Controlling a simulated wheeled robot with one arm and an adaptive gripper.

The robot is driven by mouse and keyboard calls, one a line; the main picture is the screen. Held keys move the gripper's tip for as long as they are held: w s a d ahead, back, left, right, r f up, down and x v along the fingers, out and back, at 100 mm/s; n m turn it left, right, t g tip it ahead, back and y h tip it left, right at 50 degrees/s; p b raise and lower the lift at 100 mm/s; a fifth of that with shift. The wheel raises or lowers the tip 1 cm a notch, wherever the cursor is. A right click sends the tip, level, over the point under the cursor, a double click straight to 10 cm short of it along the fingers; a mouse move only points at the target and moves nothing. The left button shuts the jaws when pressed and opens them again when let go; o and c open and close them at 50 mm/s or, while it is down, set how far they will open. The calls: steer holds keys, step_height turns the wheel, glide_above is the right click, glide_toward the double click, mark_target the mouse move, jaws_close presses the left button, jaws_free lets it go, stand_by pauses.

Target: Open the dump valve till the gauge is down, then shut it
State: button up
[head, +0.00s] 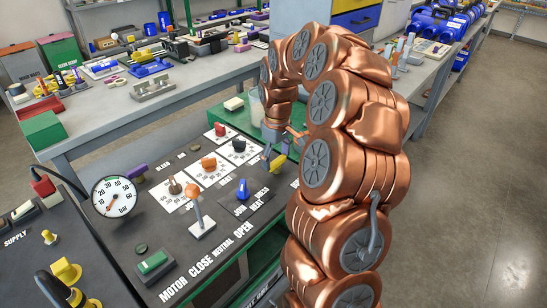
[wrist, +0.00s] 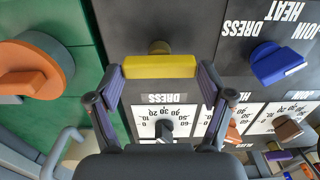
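The round white gauge (head: 113,196), marked in bar, stands at the left of the panel. Its red needle points down, toward the low end as far as I can make out. A yellow bar handle (wrist: 160,67) on a short stem sits at the panel's right side, and shows in the head view (head: 277,163). No label reading dump is legible, so I cannot confirm it is the dump valve. My gripper (wrist: 160,72) is spread around the yellow handle, one fingertip at each end. Contact is not clear. The gripper (head: 273,154) is partly hidden in the head view.
A blue selector knob (wrist: 277,64) and a large orange knob (wrist: 30,70) flank the handle in the wrist view. A lever with an orange ball (head: 193,191) rises from the panel (head: 148,213). A cluttered workbench (head: 110,110) stands behind; the right-hand floor is open.

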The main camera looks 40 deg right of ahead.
mark_target(277, 158)
steer(key=o, duration=0.3)
steer(key=shift+d+f, duration=0.1)
steer(key=shift+d, duration=0.05)
steer(key=shift+w+d+r, duration=0.1)
steer(key=shift+w+r, duration=0.05)
steer(key=shift+r, duration=0.35)
step_height(277, 158, up, 11)
steer(key=shift+w+d+f, duration=0.1)
stand_by(0.5)
